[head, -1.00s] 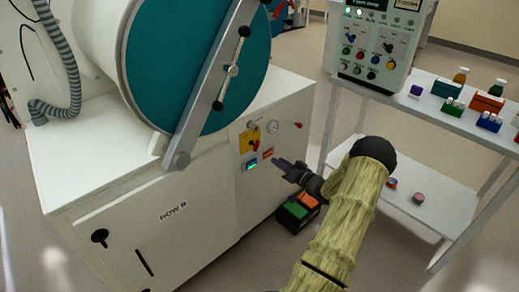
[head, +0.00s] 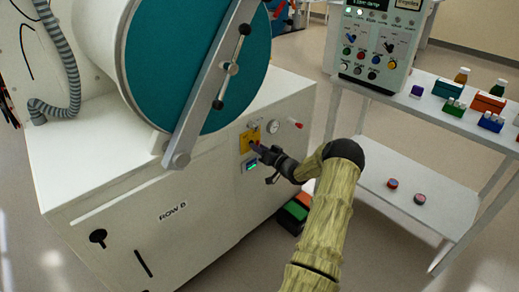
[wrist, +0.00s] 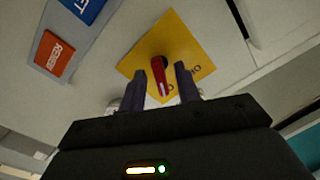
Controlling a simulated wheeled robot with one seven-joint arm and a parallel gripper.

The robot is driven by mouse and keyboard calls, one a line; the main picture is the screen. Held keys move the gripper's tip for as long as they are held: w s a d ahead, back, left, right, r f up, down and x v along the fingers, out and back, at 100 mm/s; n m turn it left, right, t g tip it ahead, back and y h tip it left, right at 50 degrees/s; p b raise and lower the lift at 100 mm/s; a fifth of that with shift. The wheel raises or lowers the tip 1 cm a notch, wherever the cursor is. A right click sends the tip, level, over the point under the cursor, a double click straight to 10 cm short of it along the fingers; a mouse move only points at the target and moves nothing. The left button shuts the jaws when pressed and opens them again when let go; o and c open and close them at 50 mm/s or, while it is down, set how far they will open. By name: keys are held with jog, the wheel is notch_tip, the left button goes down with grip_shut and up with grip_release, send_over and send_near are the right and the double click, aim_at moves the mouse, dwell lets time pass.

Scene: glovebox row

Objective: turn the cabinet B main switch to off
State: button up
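The main switch is a red handle (wrist: 158,72) on a yellow square plate (wrist: 178,40), labelled with partly readable lettering. In the head view the plate (head: 246,142) is on the front panel of the white cabinet marked ROW B (head: 105,245), and my gripper covers part of it. My gripper (wrist: 164,88) is open, its two dark fingers on either side of the red handle in the wrist view, with gaps visible. In the head view my gripper (head: 258,147) is right at the plate. Whether the fingers touch the handle cannot be told.
An orange RESET button (wrist: 53,53) and a blue button (wrist: 88,7) are beside the plate. A lit green display (head: 250,165) is below it, a round gauge (head: 273,127) to its right. A shelf cart (head: 440,120) with an instrument box (head: 372,45) stands at right.

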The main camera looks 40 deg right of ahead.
grip_shut()
jog(key=shift+n, duration=0.3)
jog(key=shift+n+b, duration=1.4)
jog(key=shift+n, duration=1.2)
grip_release()
jog(key=shift+s, duration=0.15)
